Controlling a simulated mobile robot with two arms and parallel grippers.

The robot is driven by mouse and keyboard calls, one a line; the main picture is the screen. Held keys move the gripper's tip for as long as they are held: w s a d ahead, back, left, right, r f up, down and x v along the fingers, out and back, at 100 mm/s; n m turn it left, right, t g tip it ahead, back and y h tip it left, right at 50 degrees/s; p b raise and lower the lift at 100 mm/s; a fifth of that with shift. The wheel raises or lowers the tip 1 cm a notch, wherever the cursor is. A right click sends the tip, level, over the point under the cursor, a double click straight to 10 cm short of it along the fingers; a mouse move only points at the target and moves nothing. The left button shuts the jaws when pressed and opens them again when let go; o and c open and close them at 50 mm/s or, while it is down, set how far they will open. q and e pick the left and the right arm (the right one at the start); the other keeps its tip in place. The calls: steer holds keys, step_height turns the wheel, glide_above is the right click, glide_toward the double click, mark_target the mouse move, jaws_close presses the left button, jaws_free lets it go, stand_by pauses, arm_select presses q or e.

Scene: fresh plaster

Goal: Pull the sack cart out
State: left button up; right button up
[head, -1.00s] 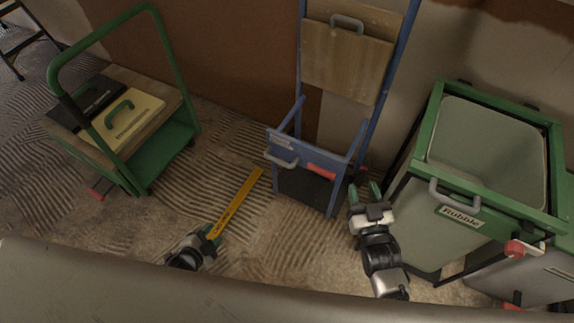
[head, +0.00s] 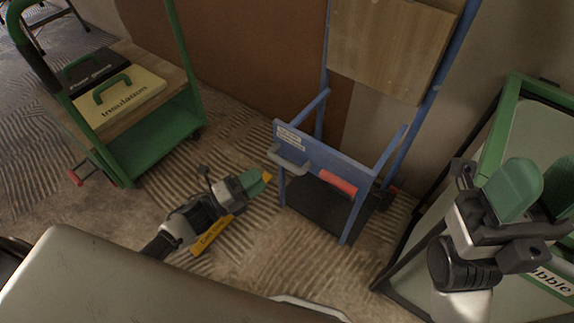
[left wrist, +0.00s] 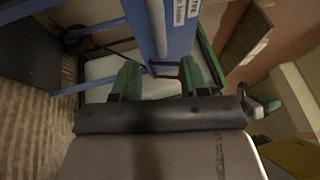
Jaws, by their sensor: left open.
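The blue sack cart (head: 330,150) stands upright against the wall, a wooden board (head: 395,45) on its upper frame. My left gripper (head: 256,181) is open, just left of and below the handle. In the left wrist view, its green fingers (left wrist: 160,82) point at the cart's blue bar (left wrist: 172,35), with a dark bracket between their tips; I cannot tell if they touch it. My right gripper (head: 540,190) looks open and empty in front of the green-framed bin.
A green trolley (head: 160,145) with a yellow insulation case (head: 120,102) stands at the left. A green-framed bin (head: 490,150) stands close on the right. A yellow strip (head: 212,236) lies on the ridged floor under my left arm. Floor in front of the cart is mostly clear.

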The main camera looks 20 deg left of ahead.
mark_target(285, 162)
arm_select(q)
steer(key=b+x, duration=0.2)
steer(key=x, duration=0.6)
steer(key=shift+w+d, duration=0.25)
jaws_close()
